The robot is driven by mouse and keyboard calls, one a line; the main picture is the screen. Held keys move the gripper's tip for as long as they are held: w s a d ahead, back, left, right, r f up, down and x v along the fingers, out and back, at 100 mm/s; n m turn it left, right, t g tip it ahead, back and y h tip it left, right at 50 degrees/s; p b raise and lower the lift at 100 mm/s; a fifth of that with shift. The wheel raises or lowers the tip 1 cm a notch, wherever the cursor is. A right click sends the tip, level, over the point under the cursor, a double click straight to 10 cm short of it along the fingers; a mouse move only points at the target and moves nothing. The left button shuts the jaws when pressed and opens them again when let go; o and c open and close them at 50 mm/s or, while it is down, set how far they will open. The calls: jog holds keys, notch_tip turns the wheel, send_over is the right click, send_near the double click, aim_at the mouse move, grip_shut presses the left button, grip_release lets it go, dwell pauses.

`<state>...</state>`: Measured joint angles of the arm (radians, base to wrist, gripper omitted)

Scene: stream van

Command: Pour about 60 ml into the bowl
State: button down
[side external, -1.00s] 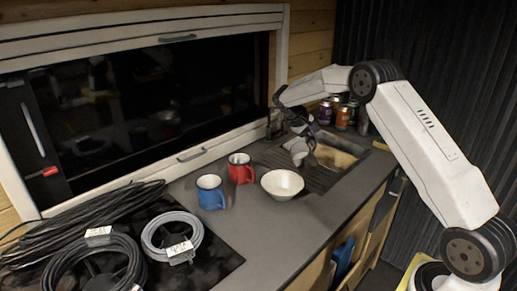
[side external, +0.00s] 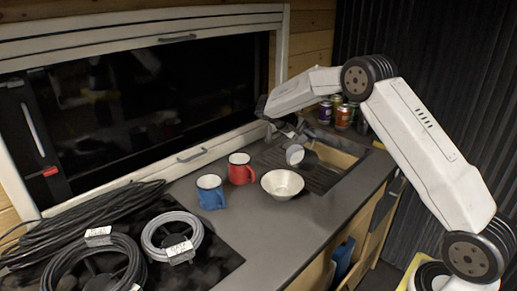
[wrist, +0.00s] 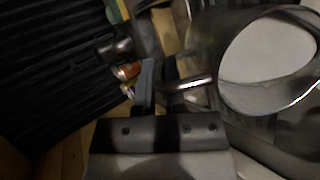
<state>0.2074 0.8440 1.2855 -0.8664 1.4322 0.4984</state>
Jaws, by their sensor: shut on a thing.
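My gripper (wrist: 165,80) is shut on the handle of a grey metal jug (wrist: 232,85), which fills the right of the wrist view. A pale white area shows inside its mouth; I cannot tell whether it is liquid. In the side view the jug (side external: 295,155) is held tilted over the sink's drainboard, with its mouth towards the lower left. The white bowl (side external: 282,185) stands upright on the counter, just below and left of the jug, apart from it. No stream is visible, and the bowl's contents are not clear.
A red mug (side external: 241,170) and a blue mug (side external: 210,192) stand left of the bowl. Several cans (side external: 343,116) stand behind the sink (side external: 337,157). Coiled cables (side external: 172,238) lie at the front left. The counter in front of the bowl is clear.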

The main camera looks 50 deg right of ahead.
jog(key=shift+a+m+h, duration=0.3)
jog(key=shift+a+h, duration=0.3)
jog(key=shift+h, duration=0.3)
dwell(1.4)
jog(key=shift+a+r+h, duration=0.3)
jog(key=shift+h, duration=0.1)
dwell(0.7)
jog(key=shift+d+f+y, duration=0.2)
jog(key=shift+d+y, duration=0.3)
jog(key=shift+y, duration=0.1)
jog(key=shift+d+r+y, duration=0.1)
jog(key=shift+d+y, duration=0.3)
jog(key=shift+y, duration=0.1)
jog(key=shift+d+f+n+y, duration=0.4)
jog(key=shift+f+n+y, duration=0.1)
jog(key=shift+f+y, duration=0.35)
jog(key=shift+d, duration=0.15)
jog(key=shift+d+f+y, duration=0.2)
jog(key=shift+d+y, duration=0.3)
jog(key=shift+y, duration=0.15)
jog(key=shift+d+f+y, duration=0.2)
jog(key=shift+d+y, duration=0.25)
jog(key=shift+y, duration=0.15)
jog(key=shift+d, duration=0.15)
